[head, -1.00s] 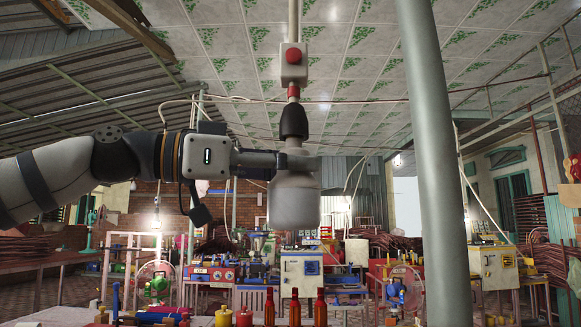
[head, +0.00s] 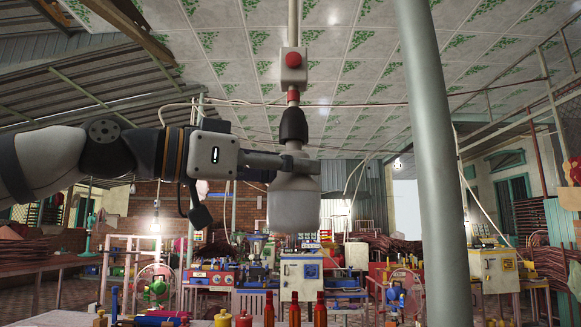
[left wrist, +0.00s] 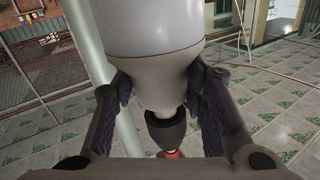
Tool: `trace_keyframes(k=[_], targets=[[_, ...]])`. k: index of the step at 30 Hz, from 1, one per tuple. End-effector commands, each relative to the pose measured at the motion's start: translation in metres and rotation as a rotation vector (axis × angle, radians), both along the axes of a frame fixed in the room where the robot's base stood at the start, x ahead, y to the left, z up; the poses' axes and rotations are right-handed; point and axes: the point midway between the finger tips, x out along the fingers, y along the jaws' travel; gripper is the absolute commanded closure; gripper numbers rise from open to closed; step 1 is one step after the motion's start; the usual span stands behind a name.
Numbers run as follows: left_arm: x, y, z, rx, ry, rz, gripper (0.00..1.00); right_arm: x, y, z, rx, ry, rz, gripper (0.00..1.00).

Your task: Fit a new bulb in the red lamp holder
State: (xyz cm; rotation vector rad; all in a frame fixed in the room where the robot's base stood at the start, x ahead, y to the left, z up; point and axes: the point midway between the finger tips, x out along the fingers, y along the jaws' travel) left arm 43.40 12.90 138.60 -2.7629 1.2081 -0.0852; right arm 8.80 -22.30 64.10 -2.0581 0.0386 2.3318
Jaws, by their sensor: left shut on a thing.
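The lamp holder hangs from above, with a red collar (head: 293,97) and a black socket (head: 294,125) opening downward. My left gripper (head: 298,164) is shut on the bulb's neck. In the left wrist view the fingers (left wrist: 160,85) grip both sides of the grey neck of the bulb (left wrist: 150,30). The neck's end meets the black socket (left wrist: 168,128) there; how deep it sits is hidden. My right gripper is not in view.
A white box with a red button (head: 292,58) sits above the holder. A grey-green pole (head: 437,160) stands to the right. Red bottles (head: 295,310) and machines (head: 302,277) stand below. The space between bulb and pole looks free.

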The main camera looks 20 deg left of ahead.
Motion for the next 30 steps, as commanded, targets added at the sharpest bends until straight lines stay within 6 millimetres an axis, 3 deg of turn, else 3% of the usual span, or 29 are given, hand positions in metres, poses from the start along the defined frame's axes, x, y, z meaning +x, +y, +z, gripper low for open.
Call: trace_keyframes(k=[29, 30], targets=[[-0.0032, -0.0005, 0.006, -0.007, -0.01, 0.158, 0.93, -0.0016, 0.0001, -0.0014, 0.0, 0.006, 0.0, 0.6], [-0.0032, -0.0005, 0.006, -0.006, -0.011, 0.158, 0.52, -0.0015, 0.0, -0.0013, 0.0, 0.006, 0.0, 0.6]])
